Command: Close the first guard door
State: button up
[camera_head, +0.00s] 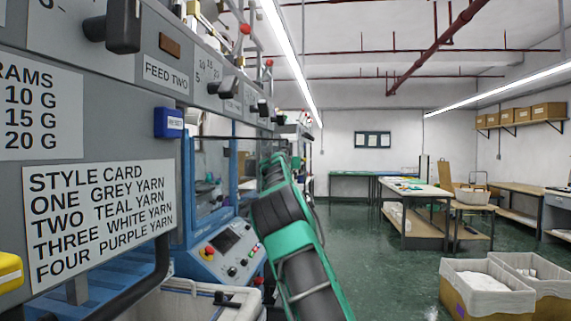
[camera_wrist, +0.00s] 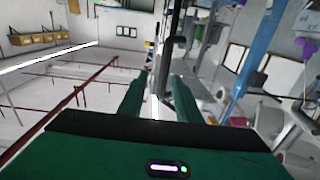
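A blue-framed guard with a clear panel stands on the knitting machine in the head view; its frame (camera_head: 189,180) rises behind the control panel (camera_head: 228,250). I cannot tell whether this is the first guard door, or whether it is open or shut. My green arm reaches forward beside the machine and hides part of its right side; my gripper's tips are not clear there. In the wrist view, my gripper (camera_wrist: 158,80) is open, its two green fingers apart. A dark upright bar (camera_wrist: 169,50) shows between and beyond them; I cannot tell whether it touches them.
A grey panel (camera_head: 105,135) with a style card (camera_head: 100,220) is close at left. A white-lined bin (camera_head: 185,302) stands below the machine. Lined bins (camera_head: 485,295) stand at lower right, and work tables (camera_head: 415,190) farther back. The green floor (camera_head: 370,255) between is clear.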

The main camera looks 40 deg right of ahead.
jog(key=shift+v, duration=2.4)
jog(key=shift+r, duration=0.1)
